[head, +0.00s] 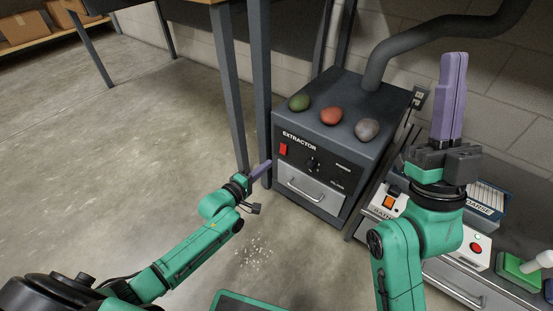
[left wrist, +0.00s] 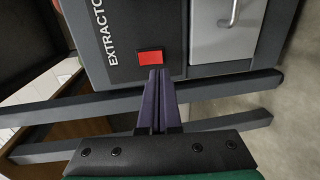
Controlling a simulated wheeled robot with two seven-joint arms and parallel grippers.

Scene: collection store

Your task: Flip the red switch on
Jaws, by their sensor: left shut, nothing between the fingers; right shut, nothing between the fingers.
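The red switch (head: 283,149) is on the front panel of the dark grey extractor (head: 330,186), at the panel's left side under the "EXTRACTOR" lettering. My left gripper (head: 268,165) is shut and empty, its purple fingers just below and left of the switch in the head view. In the left wrist view the fingertips (left wrist: 156,72) are close to the red switch (left wrist: 150,56); I cannot tell whether they touch it. Which way the switch is set is too small to tell. My right gripper (head: 454,60) is shut, pointing up at the right.
Green, red and grey stones (head: 331,116) sit on the extractor. A duct (head: 398,50) rises behind it. A bench leg (head: 262,100) stands close left of the extractor. A control box with an orange switch (head: 388,202) is at the right. Open floor lies at the left.

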